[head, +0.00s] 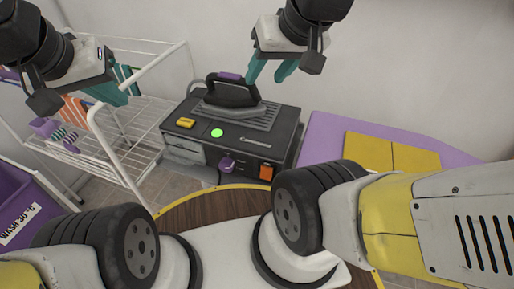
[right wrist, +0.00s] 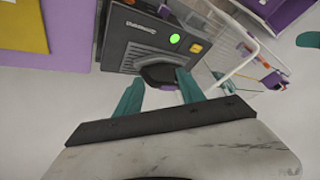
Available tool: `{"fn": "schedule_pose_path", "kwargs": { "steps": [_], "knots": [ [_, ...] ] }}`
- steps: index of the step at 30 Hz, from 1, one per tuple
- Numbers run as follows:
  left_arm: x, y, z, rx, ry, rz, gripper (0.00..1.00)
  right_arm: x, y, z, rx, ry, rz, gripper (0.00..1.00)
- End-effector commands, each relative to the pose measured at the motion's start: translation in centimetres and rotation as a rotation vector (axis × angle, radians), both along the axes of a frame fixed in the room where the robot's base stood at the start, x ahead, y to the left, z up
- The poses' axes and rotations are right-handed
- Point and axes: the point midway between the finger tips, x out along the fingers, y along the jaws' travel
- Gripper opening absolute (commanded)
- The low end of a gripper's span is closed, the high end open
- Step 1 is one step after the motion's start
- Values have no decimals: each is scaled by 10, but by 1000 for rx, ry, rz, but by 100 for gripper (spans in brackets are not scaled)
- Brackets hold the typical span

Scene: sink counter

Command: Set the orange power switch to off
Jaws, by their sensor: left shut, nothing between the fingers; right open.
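The orange power switch (head: 266,172) is on the right part of the front face of a dark ironing station (head: 287,125). Its on or off position is too small to tell. A lit green round light (head: 217,132) is on the top, also visible in the right wrist view (right wrist: 174,38). My right gripper (head: 275,73) is open and empty above the back of the station, close to the iron, and apart from the switch. Its teal fingers (right wrist: 158,80) also frame the iron in the right wrist view. My left gripper (head: 118,95) is shut and empty over the white rack.
A dark iron (head: 232,92) stands on the station. A yellow piece (head: 186,123) is on its top and a purple knob (head: 227,165) on its front. A white wire rack (head: 137,108) stands left. A purple board (head: 325,135) with yellow cloth (head: 400,155) is right.

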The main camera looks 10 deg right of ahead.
Motion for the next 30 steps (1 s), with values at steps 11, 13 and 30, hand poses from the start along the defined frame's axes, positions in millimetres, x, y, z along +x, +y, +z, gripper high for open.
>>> {"fn": "schedule_pose_path", "kwargs": {
  "steps": [11,13,30],
  "knots": [
    [0,0,0,0,0,0,0,0,0,0,0,0,0,0],
    [0,0,0,0,0,0,0,0,0,0,0,0,0,0],
    [0,0,0,0,0,0,0,0,0,0,0,0,0,0]
  ]
}}
